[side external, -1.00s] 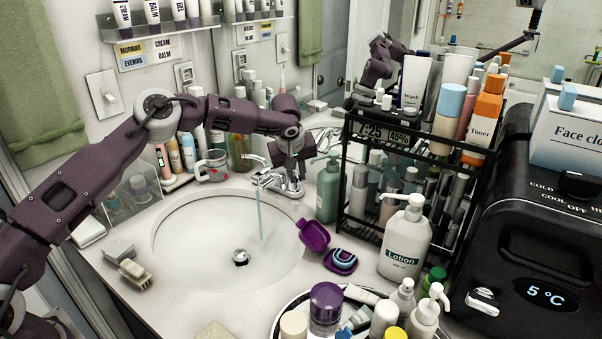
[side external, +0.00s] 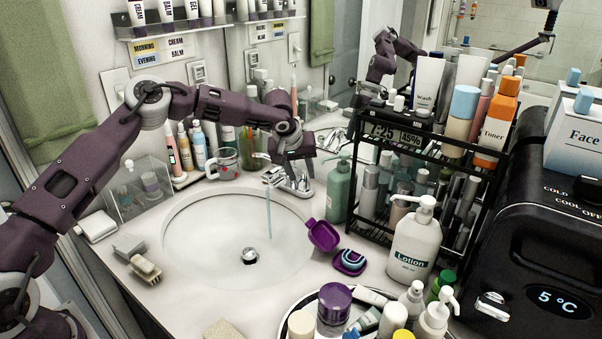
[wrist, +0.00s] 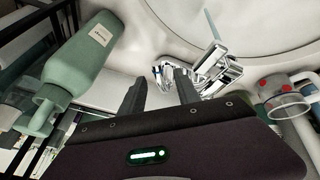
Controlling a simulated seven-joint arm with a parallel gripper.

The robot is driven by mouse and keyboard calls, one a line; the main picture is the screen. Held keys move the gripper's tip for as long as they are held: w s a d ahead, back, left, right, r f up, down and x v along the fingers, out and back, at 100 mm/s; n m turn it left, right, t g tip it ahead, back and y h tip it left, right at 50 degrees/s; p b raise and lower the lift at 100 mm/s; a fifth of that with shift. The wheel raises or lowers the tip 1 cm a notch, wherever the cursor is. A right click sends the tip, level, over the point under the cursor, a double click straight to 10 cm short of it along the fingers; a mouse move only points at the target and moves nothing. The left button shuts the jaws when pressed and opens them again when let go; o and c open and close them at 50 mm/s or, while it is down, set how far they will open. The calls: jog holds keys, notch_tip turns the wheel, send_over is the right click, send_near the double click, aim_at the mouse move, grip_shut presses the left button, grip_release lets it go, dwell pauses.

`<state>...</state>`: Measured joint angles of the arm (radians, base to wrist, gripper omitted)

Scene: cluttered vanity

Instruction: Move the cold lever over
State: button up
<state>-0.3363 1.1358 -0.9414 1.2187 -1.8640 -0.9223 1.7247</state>
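The chrome faucet (side external: 271,178) stands at the back rim of the white sink, with a thin stream of water running from its spout. In the wrist view the faucet (wrist: 216,74) is just beyond my fingertips, and its chrome parts reach close to the left and right fingers. My gripper (wrist: 160,78) has its two dark fingers apart, with nothing clearly held between them. In the side view my gripper (side external: 299,178) points down at the faucet's right side. It hides part of the handles, so which lever is cold and whether a finger touches it cannot be told.
A green pump bottle (side external: 339,190) and a black wire rack (side external: 352,172) stand close to the right of my gripper. A glass mug (side external: 224,163) stands to the left. The basin (side external: 205,235) is clear.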

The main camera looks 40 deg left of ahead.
jog(key=d+r+m+t, duration=0.1)
jog(key=d+r+t, duration=0.2)
jog(key=r, duration=0.8)
jog(key=d+r+m+t, duration=0.1)
jog(key=d+r+t, duration=0.2)
jog(key=r, duration=0.8)
jog(key=s+d+r+m+t+h, duration=0.25)
jog(key=s+d+r+m, duration=0.25)
jog(key=s+d+r, duration=0.5)
jog(key=s+d+f+m+g+h, duration=0.1)
jog(key=s+d+m+g+h, duration=0.15)
jog(key=s, duration=1.25)
jog(key=s+a+f+g+y, duration=0.1)
jog(key=s+a+f, duration=0.3)
jog(key=s, duration=0.4)
jog(key=s+a+f+n+g+y, duration=0.1)
jog(key=s+a+f+g, duration=0.1)
jog(key=s+a+f, duration=0.2)
jog(key=s+a+f+n+g+y, duration=0.1)
jog(key=s+a+f, duration=0.3)
jog(key=s, duration=0.7)
jog(key=shift+s+a+f+g+y, duration=0.35)
jog(key=shift+f+g+y, duration=0.1)
jog(key=shift+g+y, duration=0.2)
